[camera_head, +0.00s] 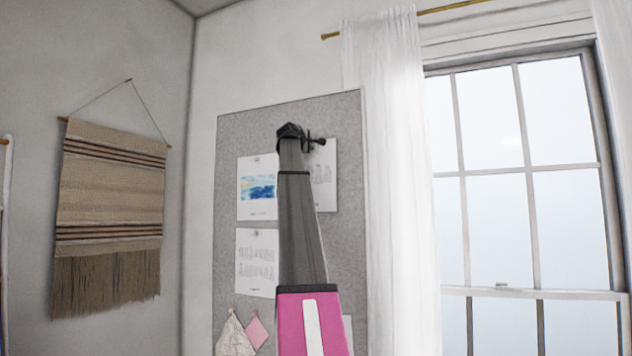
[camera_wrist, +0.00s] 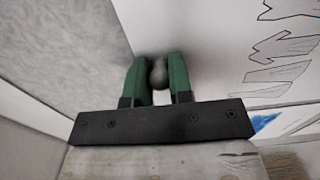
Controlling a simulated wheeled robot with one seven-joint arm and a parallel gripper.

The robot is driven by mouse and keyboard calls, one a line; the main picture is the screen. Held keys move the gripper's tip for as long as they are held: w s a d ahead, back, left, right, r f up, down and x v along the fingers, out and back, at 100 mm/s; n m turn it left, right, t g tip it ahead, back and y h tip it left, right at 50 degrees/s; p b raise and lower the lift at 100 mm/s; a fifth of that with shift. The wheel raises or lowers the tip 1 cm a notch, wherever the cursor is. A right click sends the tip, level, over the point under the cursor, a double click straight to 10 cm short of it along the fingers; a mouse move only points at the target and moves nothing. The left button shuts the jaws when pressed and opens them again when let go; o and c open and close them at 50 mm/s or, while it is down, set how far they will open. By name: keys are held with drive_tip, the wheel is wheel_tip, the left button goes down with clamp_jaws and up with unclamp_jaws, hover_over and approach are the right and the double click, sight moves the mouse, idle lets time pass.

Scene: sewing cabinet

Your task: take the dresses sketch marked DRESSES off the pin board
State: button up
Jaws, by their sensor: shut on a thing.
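My gripper (camera_head: 312,141) is at the upper part of the pin board (camera_head: 230,136), at the top of a white sheet with faint grey drawings (camera_head: 324,176). My arm covers the left part of this sheet, and I cannot read a DRESSES mark on it. In the wrist view the green fingers of my gripper (camera_wrist: 158,76) are shut on a grey round pin head (camera_wrist: 157,72). The white sheet with black outline drawings (camera_wrist: 215,50) lies behind and beside the fingers. The grey board (camera_wrist: 60,45) shows to the left of it.
A sheet with a blue and yellow painting (camera_head: 257,188) and a sheet with rows of sketches (camera_head: 256,258) hang left of my arm. Cloth swatches (camera_head: 257,331) hang lower down. A white curtain (camera_head: 390,180) and window are to the right, a woven hanging (camera_head: 110,190) to the left.

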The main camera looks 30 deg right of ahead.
drive_tip(key=shift+v, duration=1.2)
